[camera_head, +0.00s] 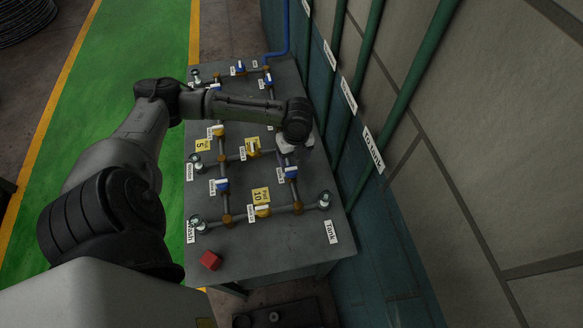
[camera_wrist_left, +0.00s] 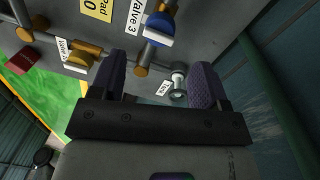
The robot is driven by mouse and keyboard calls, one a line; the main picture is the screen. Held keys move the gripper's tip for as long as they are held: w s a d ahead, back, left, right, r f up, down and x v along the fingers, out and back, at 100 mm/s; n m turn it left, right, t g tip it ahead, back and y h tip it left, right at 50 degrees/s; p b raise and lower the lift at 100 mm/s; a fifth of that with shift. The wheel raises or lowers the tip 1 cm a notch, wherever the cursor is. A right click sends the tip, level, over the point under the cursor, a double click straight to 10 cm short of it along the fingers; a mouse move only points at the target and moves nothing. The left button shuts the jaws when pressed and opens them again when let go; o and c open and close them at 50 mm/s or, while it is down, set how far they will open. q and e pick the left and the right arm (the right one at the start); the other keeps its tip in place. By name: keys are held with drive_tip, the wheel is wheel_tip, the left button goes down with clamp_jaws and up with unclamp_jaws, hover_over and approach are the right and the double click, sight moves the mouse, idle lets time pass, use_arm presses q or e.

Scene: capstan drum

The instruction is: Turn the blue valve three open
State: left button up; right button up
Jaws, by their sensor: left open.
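The blue valve three (camera_head: 291,173) is on the right-hand upright pipe of the table's pipework in the head view. Its "Valve 3" label and blue handle (camera_wrist_left: 158,27) show at the top of the left wrist view. My left gripper (camera_wrist_left: 160,62) is open, with its two purple-grey fingers apart and nothing between them but table and pipework. The blue handle appears beyond the fingertips, not between them. In the head view the left hand is just above the valve in the picture, and its fingertips are hidden. My right gripper is not in view.
A yellow valve (camera_head: 262,211) and a gauge-like fitting (camera_head: 324,200) are close below. Other blue and yellow valves stand along the pipes. A red block (camera_head: 210,260) lies at the table's near-left corner. Green wall pipes (camera_head: 409,80) run right of the table.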

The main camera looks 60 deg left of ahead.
sight(291, 167)
use_arm(q)
drive_tip(key=shift+s+f+b, duration=0.15)
drive_tip(key=shift+f, duration=1.65)
drive_tip(key=shift+s+f+b, duration=0.15)
drive_tip(key=shift+f, duration=1.6)
